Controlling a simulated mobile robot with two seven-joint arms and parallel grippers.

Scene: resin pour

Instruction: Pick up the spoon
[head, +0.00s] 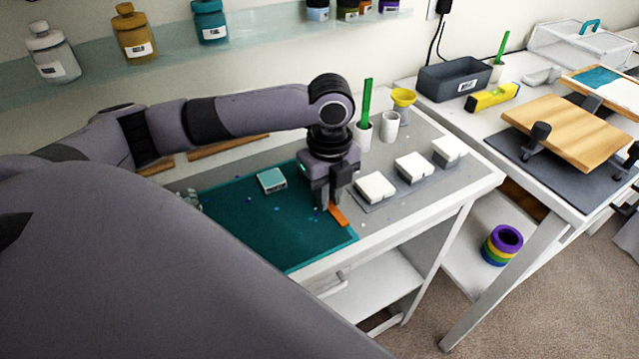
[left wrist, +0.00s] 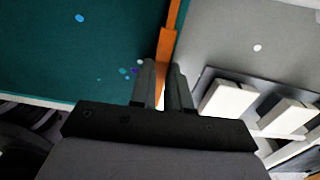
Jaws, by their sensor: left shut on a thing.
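The spoon (head: 338,215) shows as a narrow orange strip at the right edge of the teal mat (head: 250,226). Its bowl cannot be made out. My left gripper (head: 326,204) points down over the mat's edge and is shut on the spoon. In the left wrist view the orange spoon (left wrist: 168,45) runs up from between the fingertips of the left gripper (left wrist: 163,68), along the mat's border. I cannot tell whether the spoon touches the table. My right gripper is not in view.
Several white blocks (head: 376,187) stand on a grey strip right of the gripper. Behind are a white cup with a green stick (head: 367,110), a white cup (head: 390,126) and a yellow funnel (head: 403,97).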

